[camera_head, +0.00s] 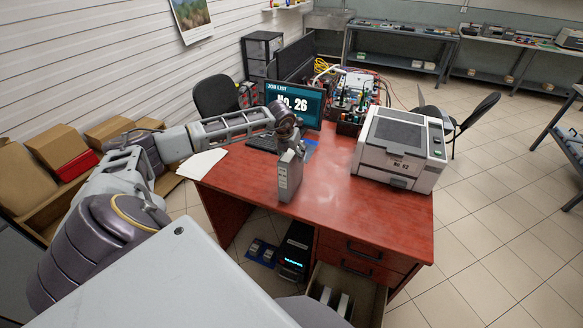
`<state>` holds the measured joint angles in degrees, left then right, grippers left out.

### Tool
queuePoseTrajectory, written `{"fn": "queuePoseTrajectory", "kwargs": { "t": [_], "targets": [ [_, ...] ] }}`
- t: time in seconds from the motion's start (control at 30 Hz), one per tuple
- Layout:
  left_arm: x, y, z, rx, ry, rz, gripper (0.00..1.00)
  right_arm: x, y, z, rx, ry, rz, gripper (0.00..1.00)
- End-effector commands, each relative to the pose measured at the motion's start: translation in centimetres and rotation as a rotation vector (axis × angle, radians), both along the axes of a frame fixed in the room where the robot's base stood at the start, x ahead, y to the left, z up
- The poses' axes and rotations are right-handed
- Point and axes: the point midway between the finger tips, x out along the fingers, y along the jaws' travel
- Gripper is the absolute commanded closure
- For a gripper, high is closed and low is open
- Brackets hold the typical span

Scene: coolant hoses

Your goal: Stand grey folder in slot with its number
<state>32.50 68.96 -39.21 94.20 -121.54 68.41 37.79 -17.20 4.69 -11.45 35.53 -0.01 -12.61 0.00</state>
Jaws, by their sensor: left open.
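A grey folder (289,178) stands upright near the front edge of the red desk, with its narrow labelled spine towards me. The marks on its spine are too small to read. My left gripper (293,146) is open at the top of the folder; the fingertips are small here, and I cannot tell whether they touch it. The monitor (311,118) behind it reads "JOB LIST No. 26". An open drawer (374,300) low at the front holds pale upright pieces (343,304); no slot number is readable. My right gripper is not in view.
A large printer (402,148) stands on the right of the red desk (350,207). Papers (202,163) lie at its left edge. A dark computer case (295,250) stands under the desk. The desk's front right top is clear.

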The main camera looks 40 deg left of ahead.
Motion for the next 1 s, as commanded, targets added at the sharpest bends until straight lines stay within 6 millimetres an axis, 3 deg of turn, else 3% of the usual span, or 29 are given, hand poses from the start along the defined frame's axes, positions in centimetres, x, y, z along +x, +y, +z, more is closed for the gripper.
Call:
{"fn": "queuePoseTrajectory", "kwargs": {
  "t": [0.17,0.67,1.0],
  "targets": [
    [0.00,0.01,0.04,0.000,0.000,0.000,0.36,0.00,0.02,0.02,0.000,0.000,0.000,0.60],
    [0.00,0.01,0.01,0.000,0.000,0.000,1.00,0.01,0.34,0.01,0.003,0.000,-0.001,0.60],
    [0.04,0.02,0.12,0.001,-0.002,0.000,1.00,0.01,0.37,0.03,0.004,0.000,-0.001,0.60]
  ]
}}
